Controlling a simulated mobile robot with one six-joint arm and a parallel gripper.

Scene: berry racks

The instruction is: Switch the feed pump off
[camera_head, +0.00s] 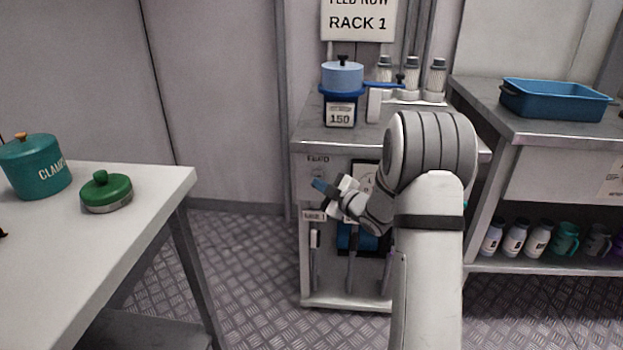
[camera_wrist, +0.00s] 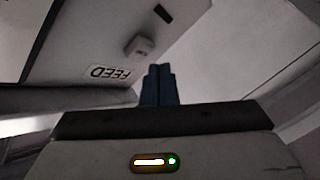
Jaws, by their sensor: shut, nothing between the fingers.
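My gripper (camera_head: 321,185) is shut and empty, its blue fingertips in front of the upper face of the grey cabinet (camera_head: 340,304). In the wrist view the shut blue fingers (camera_wrist: 158,85) point up toward a pale panel. On that panel are an upside-down FEED label (camera_wrist: 109,73) and a small light-coloured switch (camera_wrist: 140,47) beside it. The fingers look apart from the switch, a little to its right in that view. In the head view the FEED label (camera_head: 318,158) is small, just above my gripper. Which way the switch is set cannot be told.
A scale (camera_head: 341,111) reading 150 with a blue pot (camera_head: 342,76) stands on the cabinet top, near several white bottles (camera_head: 436,78). A RACK 1 sign (camera_head: 358,24) hangs above. A white table (camera_head: 152,181) is left; a shelf with a blue tub (camera_head: 555,101) is right.

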